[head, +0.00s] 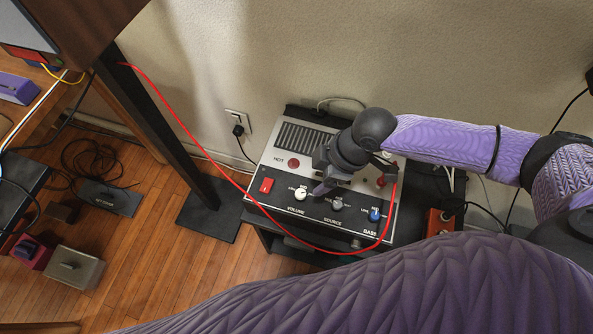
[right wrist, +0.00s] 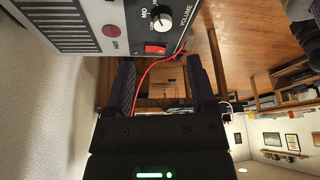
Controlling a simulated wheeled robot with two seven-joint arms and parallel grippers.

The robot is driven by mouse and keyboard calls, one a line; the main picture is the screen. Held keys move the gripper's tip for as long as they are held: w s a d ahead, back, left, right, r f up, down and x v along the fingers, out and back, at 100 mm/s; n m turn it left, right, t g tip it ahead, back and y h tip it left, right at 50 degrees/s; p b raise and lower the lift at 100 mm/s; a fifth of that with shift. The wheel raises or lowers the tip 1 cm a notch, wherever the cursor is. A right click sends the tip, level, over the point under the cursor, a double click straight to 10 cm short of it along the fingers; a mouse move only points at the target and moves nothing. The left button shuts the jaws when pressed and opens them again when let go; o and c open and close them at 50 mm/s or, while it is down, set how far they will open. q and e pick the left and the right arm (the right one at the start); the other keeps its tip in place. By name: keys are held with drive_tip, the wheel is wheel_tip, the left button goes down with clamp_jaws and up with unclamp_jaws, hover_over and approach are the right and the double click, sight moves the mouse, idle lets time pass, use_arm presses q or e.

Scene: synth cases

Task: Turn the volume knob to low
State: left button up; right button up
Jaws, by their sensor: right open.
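The volume knob (head: 300,194) is a small white dial on the sloped front of a grey and black audio unit (head: 277,150). In the right wrist view the white knob (right wrist: 162,20) shows at the top, with LOW and MID marks beside it; its exact pointer setting is too small to tell. My right gripper (head: 333,184) hangs over the unit's front, to the right of the volume knob in the head view. Its two fingers stand apart in the right wrist view (right wrist: 161,75), with nothing held between them. My left gripper is not in view.
A grey source knob (head: 337,204) and a blue bass knob (head: 374,215) sit right of the volume knob. A red switch (head: 266,185) is left of it. A red cable (head: 215,163) loops in front of the unit. A dark post (head: 160,110) stands at left.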

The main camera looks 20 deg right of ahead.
sight(302, 193)
drive_tip(key=b+x, duration=0.1)
drive_tip(key=x, duration=0.3)
drive_tip(key=b+x, duration=0.2)
drive_tip(key=x, duration=0.2)
drive_tip(key=shift+s+b, duration=0.25)
drive_tip(key=shift+b, duration=0.05)
drive_tip(key=shift+a+f, duration=0.15)
drive_tip(key=shift+f, duration=0.2)
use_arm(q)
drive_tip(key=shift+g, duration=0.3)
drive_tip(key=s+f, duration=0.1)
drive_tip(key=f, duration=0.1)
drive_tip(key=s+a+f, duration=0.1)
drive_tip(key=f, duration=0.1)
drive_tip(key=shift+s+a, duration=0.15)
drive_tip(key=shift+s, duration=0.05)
use_arm(e)
drive_tip(key=shift+w, duration=0.1)
drive_tip(key=c, duration=0.6)
clamp_jaws()
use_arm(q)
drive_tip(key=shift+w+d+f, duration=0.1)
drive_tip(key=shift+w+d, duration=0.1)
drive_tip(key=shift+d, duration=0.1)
